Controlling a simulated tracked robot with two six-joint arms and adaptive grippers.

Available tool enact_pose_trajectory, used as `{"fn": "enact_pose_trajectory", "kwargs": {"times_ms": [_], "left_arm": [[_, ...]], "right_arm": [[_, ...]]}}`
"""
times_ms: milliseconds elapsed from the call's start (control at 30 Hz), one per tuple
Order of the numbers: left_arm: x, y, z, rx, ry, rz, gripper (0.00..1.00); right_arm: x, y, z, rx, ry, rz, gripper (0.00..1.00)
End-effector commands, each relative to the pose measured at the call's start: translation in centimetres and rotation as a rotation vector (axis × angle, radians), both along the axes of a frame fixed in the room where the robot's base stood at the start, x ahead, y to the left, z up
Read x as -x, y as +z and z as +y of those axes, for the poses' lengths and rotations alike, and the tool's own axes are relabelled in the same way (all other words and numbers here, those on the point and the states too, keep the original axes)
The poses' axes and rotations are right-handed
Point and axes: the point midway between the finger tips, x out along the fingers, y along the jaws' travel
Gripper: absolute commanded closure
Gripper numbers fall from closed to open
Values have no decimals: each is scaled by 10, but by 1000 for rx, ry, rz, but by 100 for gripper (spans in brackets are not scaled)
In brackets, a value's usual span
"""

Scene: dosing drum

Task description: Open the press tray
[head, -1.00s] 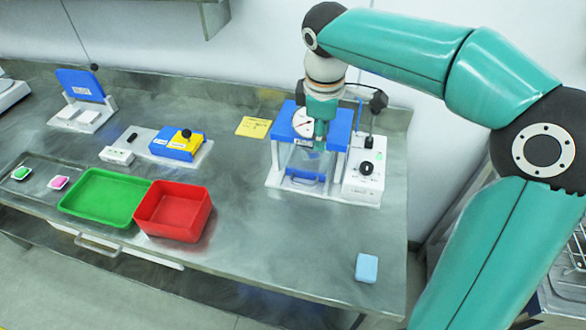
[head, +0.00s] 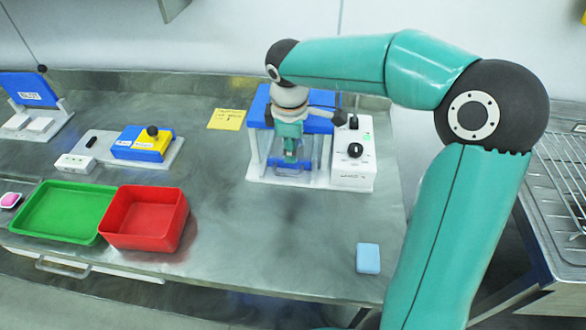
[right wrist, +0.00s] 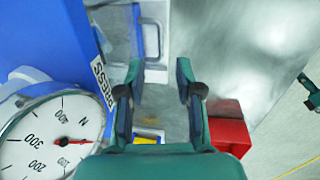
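The press (head: 258,112) has a blue top and a white base and stands toward the back of the steel bench. Its tray, with a blue handle (right wrist: 152,42), shows at the top of the right wrist view. My right gripper (head: 291,158) is in front of the press, over the tray area, and partly hides it. In the right wrist view the gripper (right wrist: 160,88) has its two fingers apart with nothing between them. The handle lies beyond the fingertips. I cannot tell how far the tray is out. My left gripper is not in view.
A white control box (head: 353,165) with a black knob adjoins the press. A round gauge (right wrist: 50,135) is close beside my right gripper. A light blue block (head: 368,258), red bin (head: 145,240) and green tray (head: 62,208) are on the bench. Bench in front of the press is clear.

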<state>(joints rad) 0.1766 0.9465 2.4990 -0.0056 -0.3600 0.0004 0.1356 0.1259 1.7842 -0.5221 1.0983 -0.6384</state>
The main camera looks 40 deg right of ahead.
Motion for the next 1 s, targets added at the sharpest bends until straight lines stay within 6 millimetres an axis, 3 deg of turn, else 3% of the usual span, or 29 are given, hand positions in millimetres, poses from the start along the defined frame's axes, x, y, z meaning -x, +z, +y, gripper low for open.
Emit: {"fn": "enact_pose_trajectory", "kwargs": {"times_ms": [200,433,600,900,1000], "left_arm": [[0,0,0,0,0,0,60],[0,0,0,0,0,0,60],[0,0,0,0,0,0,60],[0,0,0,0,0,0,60],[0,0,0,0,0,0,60]], "right_arm": [[-5,-49,-6,-2,0,6,65],[-10,-84,-11,0,3,3,65],[-11,-96,-12,0,3,1,65],[-12,-98,-12,0,3,0,65],[-12,-98,-12,0,4,0,78]]}}
